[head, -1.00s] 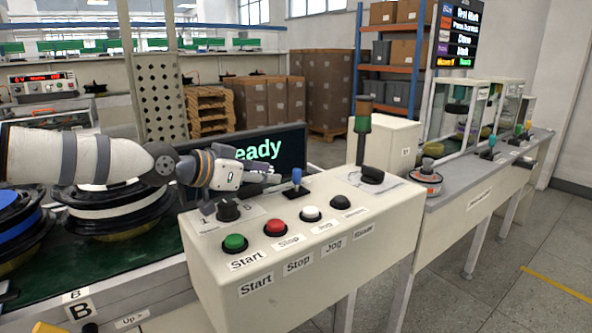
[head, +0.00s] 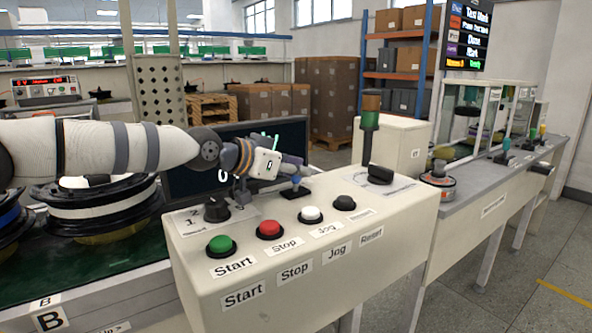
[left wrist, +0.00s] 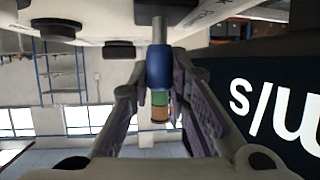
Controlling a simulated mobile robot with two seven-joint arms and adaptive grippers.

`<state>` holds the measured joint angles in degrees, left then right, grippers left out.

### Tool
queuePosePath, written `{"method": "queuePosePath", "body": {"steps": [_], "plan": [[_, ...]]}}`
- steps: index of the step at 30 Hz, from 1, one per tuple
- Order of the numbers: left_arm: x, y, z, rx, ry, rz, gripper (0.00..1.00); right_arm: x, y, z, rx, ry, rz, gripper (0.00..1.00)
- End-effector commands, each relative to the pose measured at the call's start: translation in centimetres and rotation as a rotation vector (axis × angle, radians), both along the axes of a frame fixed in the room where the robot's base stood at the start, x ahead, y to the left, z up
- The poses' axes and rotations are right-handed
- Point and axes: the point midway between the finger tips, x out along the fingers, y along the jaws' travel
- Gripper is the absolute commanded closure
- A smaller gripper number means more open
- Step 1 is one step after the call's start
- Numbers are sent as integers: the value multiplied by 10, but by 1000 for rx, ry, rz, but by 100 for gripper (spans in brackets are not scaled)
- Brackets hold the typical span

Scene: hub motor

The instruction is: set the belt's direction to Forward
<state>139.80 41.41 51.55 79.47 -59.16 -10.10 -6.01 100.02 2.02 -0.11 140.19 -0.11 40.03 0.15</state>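A small lever with a blue handle (head: 295,186) stands on the top of the cream control panel (head: 330,236), towards its far edge. My left gripper (head: 298,170) reaches over from the left and its fingertips are at this handle. In the left wrist view the blue handle (left wrist: 159,67) sits between the two fingers (left wrist: 160,85), which close in on both its sides with almost no gap. The gripper looks shut on it. The fingers hide the upper part of the handle in the head view. No direction label can be read at the lever. My right gripper is not in view.
Green (head: 220,244), red (head: 269,229), white (head: 310,214) and black (head: 344,203) buttons line the panel. A signal tower (head: 369,130) stands right of the lever. A dark screen (head: 190,182) is behind my arm.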

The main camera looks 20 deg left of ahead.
Motion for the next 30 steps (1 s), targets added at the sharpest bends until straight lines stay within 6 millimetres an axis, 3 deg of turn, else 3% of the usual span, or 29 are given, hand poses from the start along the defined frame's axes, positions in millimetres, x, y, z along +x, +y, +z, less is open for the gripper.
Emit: {"method": "queuePosePath", "body": {"steps": [15, 26, 27, 28, 30], "plan": [[17, -12, -9, 245, 316, 4, 100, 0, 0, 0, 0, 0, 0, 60], [16, -13, -8, 259, 337, 0, 100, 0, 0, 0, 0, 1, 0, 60], [16, -13, -8, 258, 337, 0, 79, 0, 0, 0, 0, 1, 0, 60], [16, -13, -8, 259, 337, 0, 74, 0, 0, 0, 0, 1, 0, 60], [16, -13, -7, 258, 336, 0, 74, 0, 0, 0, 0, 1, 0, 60]]}}
